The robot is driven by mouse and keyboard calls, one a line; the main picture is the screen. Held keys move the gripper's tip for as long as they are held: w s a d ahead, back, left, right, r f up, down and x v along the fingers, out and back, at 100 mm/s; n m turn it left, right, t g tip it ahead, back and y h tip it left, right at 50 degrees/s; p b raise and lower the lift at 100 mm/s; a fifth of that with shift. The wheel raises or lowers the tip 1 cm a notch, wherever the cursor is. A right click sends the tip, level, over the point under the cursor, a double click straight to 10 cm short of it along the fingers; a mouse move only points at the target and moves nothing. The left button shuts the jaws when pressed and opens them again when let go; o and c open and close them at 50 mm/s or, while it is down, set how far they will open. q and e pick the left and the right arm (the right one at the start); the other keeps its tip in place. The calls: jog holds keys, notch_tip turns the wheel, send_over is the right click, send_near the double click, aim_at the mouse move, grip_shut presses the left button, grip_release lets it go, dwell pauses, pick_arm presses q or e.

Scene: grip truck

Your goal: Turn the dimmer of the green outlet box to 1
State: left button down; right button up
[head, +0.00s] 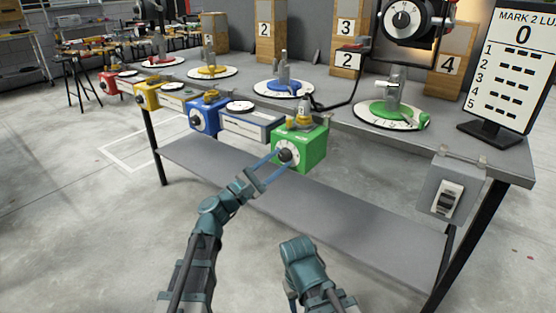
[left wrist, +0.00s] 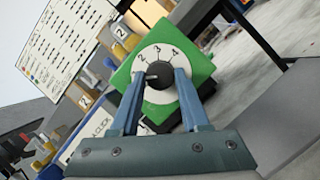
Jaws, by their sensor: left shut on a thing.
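The green outlet box (head: 312,150) hangs on the front edge of the bench, with a round white dial and a black dimmer knob (head: 285,155) on its face. In the left wrist view the green box (left wrist: 192,58) is tilted, and its dial (left wrist: 150,55) shows the numbers 2, 3 and 4 along the top. My left gripper (head: 277,158) is at the dial, its blue fingers on both sides of the knob (left wrist: 159,74) and shut on it. The knob's exact setting is hard to read. Only links of my right arm show; its fingers do not.
Blue (head: 204,117), yellow (head: 146,96) and red (head: 109,84) boxes line the bench edge to the left. A grey switch box (head: 447,190) is at the right end. A scoreboard (head: 521,60) reads 0. A lower shelf (head: 300,205) lies below the green box.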

pick_arm(q)
jog(key=shift+m+g, duration=0.4)
jog(key=shift+m, duration=0.3)
jog(key=shift+c, duration=2)
grip_release()
jog(key=b+v, duration=0.3)
jog(key=v, duration=1.1)
jog(key=shift+w, duration=0.15)
